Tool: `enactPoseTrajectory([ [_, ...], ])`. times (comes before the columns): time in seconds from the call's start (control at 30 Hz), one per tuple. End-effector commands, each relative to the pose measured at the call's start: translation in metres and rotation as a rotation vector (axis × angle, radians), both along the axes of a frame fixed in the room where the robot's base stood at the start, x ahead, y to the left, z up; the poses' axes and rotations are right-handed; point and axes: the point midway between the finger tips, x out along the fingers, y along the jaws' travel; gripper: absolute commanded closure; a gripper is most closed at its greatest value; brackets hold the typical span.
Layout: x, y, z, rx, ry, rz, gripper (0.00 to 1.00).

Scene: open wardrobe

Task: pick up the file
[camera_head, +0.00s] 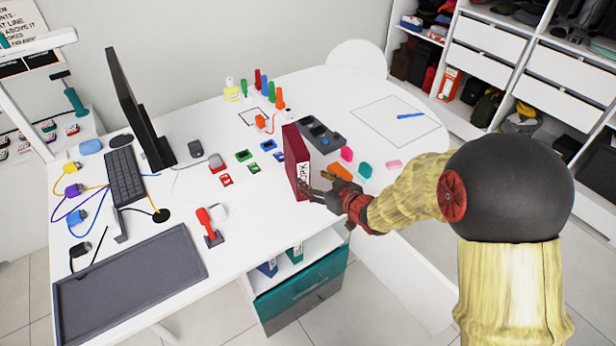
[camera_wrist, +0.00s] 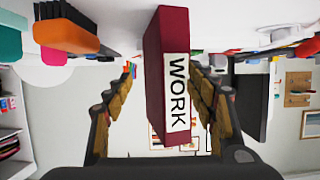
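The file is a dark red binder (camera_head: 291,155) standing upright on the white desk near its front edge. A white label on its spine reads "WORK" in the wrist view (camera_wrist: 157,60). My gripper (camera_head: 314,186) is at the spine side of the file. In the wrist view my gripper (camera_wrist: 162,88) is open, with one finger on each side of the file. A gap shows between the file and each finger. The file's far end is hidden in the wrist view.
The white desk (camera_head: 185,140) also holds a dark grey organizer (camera_head: 322,134), an orange block (camera_head: 340,171), a pink block (camera_head: 346,154) and a teal block (camera_head: 364,170) close to the file. A monitor (camera_head: 138,110) stands to the left. A teal drawer (camera_head: 300,285) is below the desk.

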Motion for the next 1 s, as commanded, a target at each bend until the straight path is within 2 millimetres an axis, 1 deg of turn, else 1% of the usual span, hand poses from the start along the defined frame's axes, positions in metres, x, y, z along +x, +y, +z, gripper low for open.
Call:
enactPoseTrajectory([
  [0.03,0.004,0.004,-0.006,-0.001,0.003,0.001,0.45],
  [0.1,0.012,0.01,-0.01,-0.002,0.003,0.0,0.45],
  [0.27,0.029,0.021,-0.018,-0.003,0.003,-0.001,0.45],
  [0.37,0.032,0.023,-0.018,-0.003,0.003,-0.002,0.45],
  [0.53,0.032,0.022,-0.017,-0.002,0.002,-0.002,0.45],
  [1.0,0.031,0.022,-0.017,-0.002,0.002,-0.002,0.72],
])
